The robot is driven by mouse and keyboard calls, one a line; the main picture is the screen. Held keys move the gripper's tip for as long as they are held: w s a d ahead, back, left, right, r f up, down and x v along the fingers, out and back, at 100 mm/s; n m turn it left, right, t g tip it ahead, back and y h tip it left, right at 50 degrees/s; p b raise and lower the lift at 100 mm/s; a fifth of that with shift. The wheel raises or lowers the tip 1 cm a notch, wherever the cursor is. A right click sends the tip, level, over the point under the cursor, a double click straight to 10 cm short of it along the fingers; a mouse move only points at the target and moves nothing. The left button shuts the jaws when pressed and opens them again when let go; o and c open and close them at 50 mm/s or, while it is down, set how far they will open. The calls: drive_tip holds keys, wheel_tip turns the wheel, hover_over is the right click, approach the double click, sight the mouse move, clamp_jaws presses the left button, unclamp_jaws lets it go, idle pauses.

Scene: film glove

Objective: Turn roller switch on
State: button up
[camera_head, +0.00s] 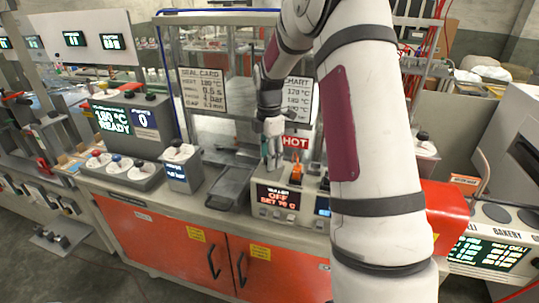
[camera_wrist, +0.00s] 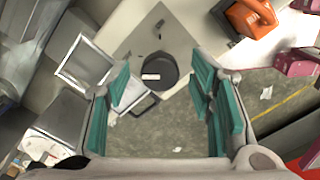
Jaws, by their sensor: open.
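A beige machine (camera_head: 258,210) stands on the bench, and its dark screen (camera_head: 278,196) shows red text reading OFF. An orange part (camera_head: 295,168) sticks up from its top; I cannot tell for sure whether this is the roller switch. My gripper (camera_head: 272,152) points down over the machine, left of the orange part. In the wrist view my gripper (camera_wrist: 160,85) is open and empty, with teal pads apart. A round black knob (camera_wrist: 154,72) on a pale surface shows between the fingers. An orange part (camera_wrist: 250,17) lies at the upper right, outside the fingers.
A red HOT sign (camera_head: 295,142) stands behind the machine. A grey tray (camera_head: 232,186) and a small grey box (camera_head: 182,168) are to its left. A knobbed control panel (camera_head: 120,170) is farther left. A red box (camera_head: 445,212) lies right of my arm.

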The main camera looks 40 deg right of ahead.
drive_tip(key=c, duration=1.2)
drive_tip(key=shift+o, duration=0.2)
drive_tip(key=m, duration=0.4)
drive_tip(key=shift+m, duration=0.3)
drive_tip(key=m+b, duration=0.1)
drive_tip(key=m, duration=0.3)
drive_tip(key=shift+m, duration=0.3)
drive_tip(key=m, duration=0.4)
drive_tip(key=shift+m+b, duration=0.3)
drive_tip(key=shift+b, duration=0.05)
drive_tip(key=shift+m+b, duration=0.4)
drive_tip(key=shift+m, duration=1.7)
